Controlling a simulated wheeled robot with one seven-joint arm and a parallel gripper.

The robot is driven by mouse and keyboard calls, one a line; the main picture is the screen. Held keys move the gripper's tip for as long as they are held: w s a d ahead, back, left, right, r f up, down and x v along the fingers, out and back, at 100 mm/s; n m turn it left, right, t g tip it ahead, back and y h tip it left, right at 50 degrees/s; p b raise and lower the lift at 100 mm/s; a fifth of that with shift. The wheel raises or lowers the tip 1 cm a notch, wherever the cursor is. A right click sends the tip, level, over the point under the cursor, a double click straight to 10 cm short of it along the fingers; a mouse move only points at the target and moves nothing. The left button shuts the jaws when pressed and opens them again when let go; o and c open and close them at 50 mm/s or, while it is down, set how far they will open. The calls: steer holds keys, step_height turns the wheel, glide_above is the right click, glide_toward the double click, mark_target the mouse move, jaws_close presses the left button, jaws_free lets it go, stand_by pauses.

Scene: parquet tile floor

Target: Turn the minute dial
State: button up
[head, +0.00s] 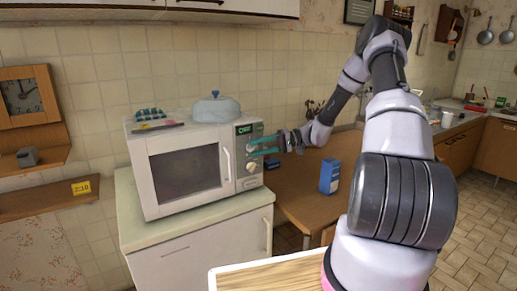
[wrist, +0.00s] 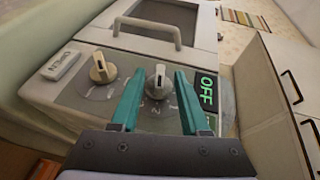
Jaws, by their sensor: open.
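The white microwave (head: 185,165) stands on a cabinet, with its control panel on the right side. In the wrist view, a grey dial (wrist: 158,84) nearest the green display (wrist: 206,90), which reads OFF, lies between my teal fingers. A second, paler dial (wrist: 102,68) is left of the fingers; it is the lower dial (head: 251,167) in the head view. I cannot read which dial is for minutes. My gripper (wrist: 159,76) is open, its fingers either side of the grey dial; contact is unclear. In the head view my gripper (head: 264,146) partly hides the upper dial.
A button (wrist: 61,64) sits beyond the paler dial. A grey-blue lidded dish (head: 217,109) stands on the microwave. A blue box (head: 330,176) stands on the wooden table to the right. A yellow 7:10 sign (head: 81,187) is on the left shelf.

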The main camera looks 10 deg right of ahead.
steer(key=w+v, duration=0.1)
steer(key=v, duration=0.9)
steer(key=shift+s+d, duration=0.4)
steer(key=shift+s, duration=0.1)
steer(key=shift+r, duration=0.1)
steer(key=s+a+r+g+h, duration=0.1)
steer(key=s+a+r+h, duration=0.35)
steer(key=s+r, duration=0.2)
steer(key=s+a+r+h, duration=0.3)
steer(key=s+r+h, duration=0.2)
steer(key=s+r, duration=0.15)
steer(key=s+r+m+t+h, duration=0.2)
steer(key=s+r, duration=0.3)
steer(key=s, duration=0.3)
steer(key=s+r+m+t+h, duration=0.2)
steer(key=s+r+t, duration=0.2)
steer(key=s+r, duration=0.2)
steer(key=s+d, duration=0.1)
steer(key=s, duration=0.1)
steer(key=shift+s+r+t, duration=0.3)
steer(key=shift+t, duration=0.1)
stand_by(1.9)
